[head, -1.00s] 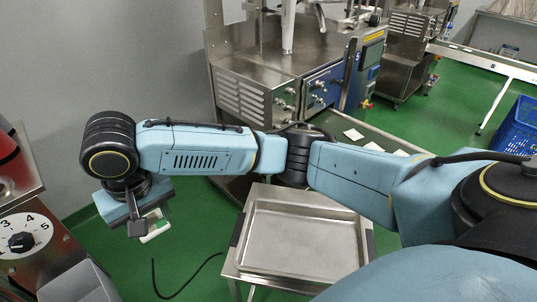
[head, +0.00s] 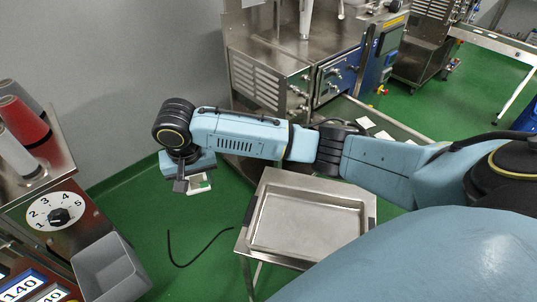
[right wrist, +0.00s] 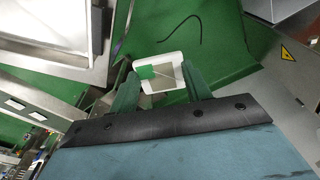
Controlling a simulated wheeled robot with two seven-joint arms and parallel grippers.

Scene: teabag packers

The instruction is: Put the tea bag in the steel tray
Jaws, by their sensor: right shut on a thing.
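The tea bag (head: 200,186) is a small white packet with a green patch. My right gripper (head: 194,184) is shut on it and holds it in the air above the green floor, left of the steel tray. The right wrist view shows the tea bag (right wrist: 172,64) between the two green fingers of the gripper (right wrist: 160,78). The steel tray (head: 290,232) is shallow, rectangular and empty, on a small metal stand. It also shows at the upper left of the right wrist view (right wrist: 60,28). My left gripper is not in view.
A steel machine (head: 262,75) stands behind the tray. A conveyor (head: 390,128) with several white packets runs behind my right arm. At the left are a panel with a numbered dial (head: 58,215) and a grey bin (head: 112,268). A black cable (head: 190,265) lies on the open green floor.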

